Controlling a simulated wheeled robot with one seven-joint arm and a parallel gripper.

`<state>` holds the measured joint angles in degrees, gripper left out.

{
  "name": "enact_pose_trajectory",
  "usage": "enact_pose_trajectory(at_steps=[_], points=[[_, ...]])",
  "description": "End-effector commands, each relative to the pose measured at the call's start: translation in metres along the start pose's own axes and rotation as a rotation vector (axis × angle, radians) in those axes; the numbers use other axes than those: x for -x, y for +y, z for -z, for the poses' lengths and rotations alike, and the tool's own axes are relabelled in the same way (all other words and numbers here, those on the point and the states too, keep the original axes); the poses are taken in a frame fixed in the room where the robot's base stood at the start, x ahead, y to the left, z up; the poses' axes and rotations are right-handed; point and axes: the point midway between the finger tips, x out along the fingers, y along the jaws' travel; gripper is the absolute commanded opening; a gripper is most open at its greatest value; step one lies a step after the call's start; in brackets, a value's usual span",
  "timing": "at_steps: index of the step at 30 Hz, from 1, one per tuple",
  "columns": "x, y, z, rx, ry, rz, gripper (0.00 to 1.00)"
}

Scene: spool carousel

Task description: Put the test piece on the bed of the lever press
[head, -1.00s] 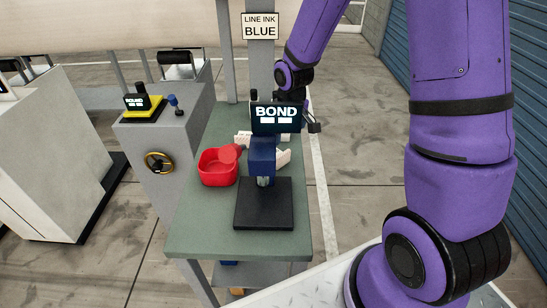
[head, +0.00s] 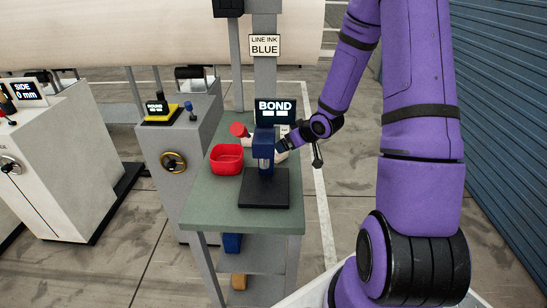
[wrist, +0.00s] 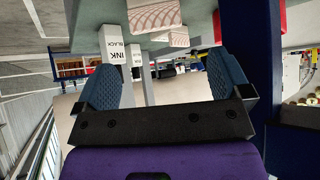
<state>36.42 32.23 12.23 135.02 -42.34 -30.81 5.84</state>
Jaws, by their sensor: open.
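The lever press stands on the green bench, with a blue head (head: 264,143), a black bed (head: 264,190) that is bare, and a BOND screen (head: 275,112) behind. A pale piece (head: 281,154) shows partly behind the press head; I cannot tell whether it is the test piece. In the wrist view, two pale pieces with wavy lines (wrist: 155,17) show at the top, beyond my fingers. My gripper (head: 287,145) is just right of and behind the press head, its tips partly hidden. In the wrist view my gripper (wrist: 164,82) is open, with nothing between its fingers.
A red tray (head: 227,160) sits left of the press, with a red knob (head: 238,130) above it. The bench (head: 222,202) is clear at the front left. A grey cabinet with a handwheel (head: 174,162) stands close left. Open floor lies right.

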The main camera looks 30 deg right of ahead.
Motion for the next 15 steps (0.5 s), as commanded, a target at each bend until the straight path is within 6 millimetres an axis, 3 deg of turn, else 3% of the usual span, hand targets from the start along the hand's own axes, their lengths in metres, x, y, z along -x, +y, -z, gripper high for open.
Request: enact_pose_trajectory(at_steps=[6, 15], points=[[-0.032, -0.001, -0.002, 0.001, -0.004, 0.002, 0.96], [-0.05, 0.0, -0.003, 0.002, -0.005, 0.001, 0.96]])
